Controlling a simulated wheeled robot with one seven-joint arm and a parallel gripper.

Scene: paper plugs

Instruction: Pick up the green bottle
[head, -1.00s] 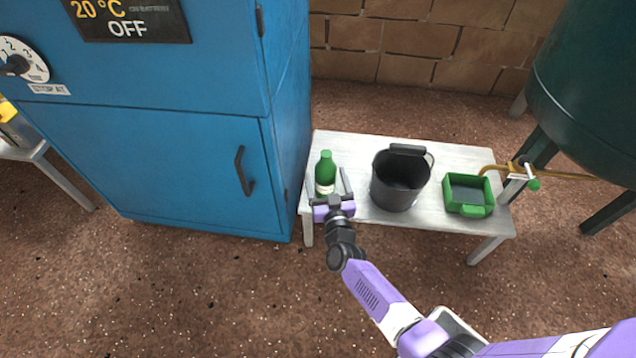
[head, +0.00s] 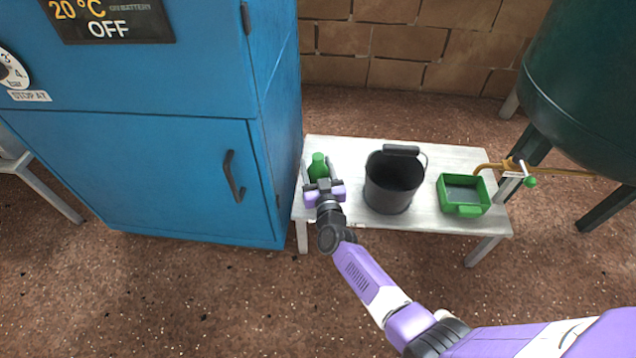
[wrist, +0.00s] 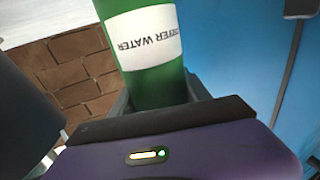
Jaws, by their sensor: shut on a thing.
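The green bottle (head: 318,168) stands at the left end of the white table (head: 458,160). My gripper (head: 319,178) is at the bottle, with a finger on either side of it, shut on it. In the head view the gripper hides the bottle's lower part. In the wrist view the bottle (wrist: 157,85) fills the space between the fingers, and its white label (wrist: 145,38) reads "WATER" upside down. I cannot tell whether the bottle's base touches the table.
A black bucket (head: 392,185) stands close to the right of my gripper. A green tray (head: 464,209) sits at the table's right end, near a tap (head: 514,166). A tall blue cabinet (head: 190,180) stands close on the left. A brick wall (head: 400,55) is behind.

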